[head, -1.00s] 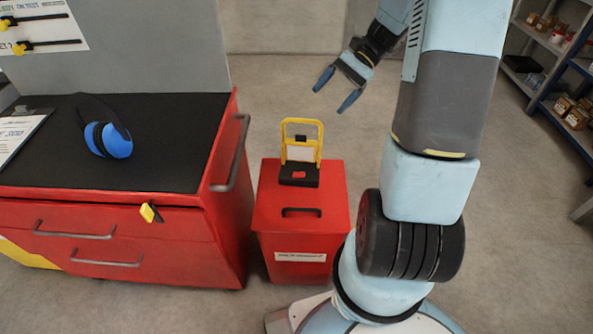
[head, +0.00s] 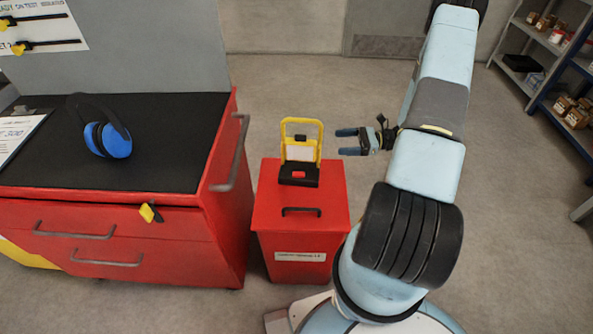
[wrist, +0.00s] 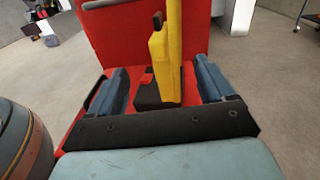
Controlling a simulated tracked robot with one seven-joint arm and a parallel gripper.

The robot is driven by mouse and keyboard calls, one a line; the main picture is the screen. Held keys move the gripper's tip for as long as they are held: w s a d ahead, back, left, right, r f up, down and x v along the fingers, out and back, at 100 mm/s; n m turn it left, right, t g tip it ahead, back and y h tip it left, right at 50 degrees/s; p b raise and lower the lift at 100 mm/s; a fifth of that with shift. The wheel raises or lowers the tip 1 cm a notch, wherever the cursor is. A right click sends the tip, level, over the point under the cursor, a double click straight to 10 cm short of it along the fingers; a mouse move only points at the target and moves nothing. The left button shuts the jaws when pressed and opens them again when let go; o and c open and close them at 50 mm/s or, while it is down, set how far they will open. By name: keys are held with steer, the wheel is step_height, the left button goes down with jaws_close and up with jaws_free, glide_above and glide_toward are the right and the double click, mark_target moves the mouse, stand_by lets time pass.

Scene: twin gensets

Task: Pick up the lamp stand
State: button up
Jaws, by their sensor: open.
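The lamp stand (head: 301,150) has a yellow frame, a white panel and a black base. It stands upright on top of the red bin-like box (head: 270,215). My gripper (head: 342,142) is open and empty, just to the right of the lamp stand, its fingers pointing left towards it. In the wrist view the lamp stand (wrist: 165,60) shows edge-on, ahead and between the two blue fingers of my gripper (wrist: 160,88). The fingers are apart from it as far as I can see.
A red cabinet (head: 215,240) with a black top stands to the left, its side handle (head: 233,155) facing the box. Blue ear defenders (head: 112,140) lie on the top. A yellow-tagged key (head: 149,212) sits at a drawer. Shelves (head: 560,60) stand far right. Floor behind is clear.

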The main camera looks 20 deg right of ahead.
step_height(320, 180, down, 2)
steer(key=m+t, duration=0.1)
glide_toward(307, 144)
steer(key=w+a+f, duration=0.1)
steer(key=w+a, duration=0.1)
steer(key=w+a+f, duration=0.1)
steer(key=a+f, duration=0.1)
steer(key=shift+w, duration=0.35)
steer(key=shift+r+x, duration=0.15)
steer(key=shift+x, duration=1.15)
steer(key=shift+r+x, duration=0.15)
steer(key=shift+x, duration=1.15)
steer(key=shift+w, duration=0.15)
jaws_close()
